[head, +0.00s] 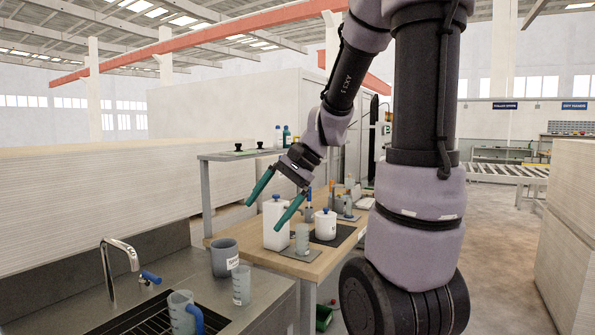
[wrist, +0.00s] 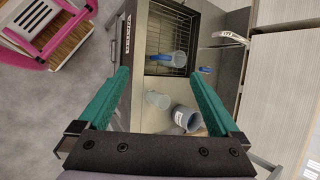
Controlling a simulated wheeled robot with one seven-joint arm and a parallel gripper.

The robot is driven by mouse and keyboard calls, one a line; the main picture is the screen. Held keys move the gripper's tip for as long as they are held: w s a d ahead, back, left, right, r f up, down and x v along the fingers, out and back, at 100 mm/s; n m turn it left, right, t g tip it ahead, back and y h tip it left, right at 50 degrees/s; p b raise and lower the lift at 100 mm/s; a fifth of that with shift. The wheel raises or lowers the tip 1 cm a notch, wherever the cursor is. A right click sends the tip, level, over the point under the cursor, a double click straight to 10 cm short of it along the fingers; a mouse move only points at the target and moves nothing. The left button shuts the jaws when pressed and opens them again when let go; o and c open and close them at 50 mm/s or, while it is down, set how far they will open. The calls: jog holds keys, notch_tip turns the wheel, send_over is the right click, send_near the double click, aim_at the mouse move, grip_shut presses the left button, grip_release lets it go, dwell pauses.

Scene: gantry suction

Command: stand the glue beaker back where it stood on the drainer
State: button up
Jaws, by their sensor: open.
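My gripper (head: 266,215) is open and empty, held above the worktop; its green fingers also show in the wrist view (wrist: 164,72). A clear grey-green beaker (head: 241,285) stands upright on the steel sink top (head: 262,283); it shows between the fingers in the wrist view (wrist: 157,98), below and apart from them. Another clear beaker (head: 302,238) stands on a grey pad on the wooden bench. Which one is the glue beaker I cannot tell. A jug (head: 181,312) with a blue handle stands at the dark rack (head: 142,321).
A grey labelled cup (head: 224,258) stands close beside the sink-top beaker. A tap (head: 112,262) rises behind the rack. White containers (head: 276,222) crowd the wooden bench (head: 262,259). A raised shelf (head: 240,154) stands behind. A pink-framed item (wrist: 45,30) is on the floor side.

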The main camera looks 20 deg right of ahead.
jog(key=s+d+r+n+t+h, duration=0.3)
jog(key=s+r+n+t+h, duration=0.2)
jog(key=s+r, duration=0.3)
jog(key=shift+s+d+r+n+t, duration=0.25)
jog(key=shift+r+n+t, duration=0.05)
jog(key=shift+r, duration=0.45)
dwell(0.5)
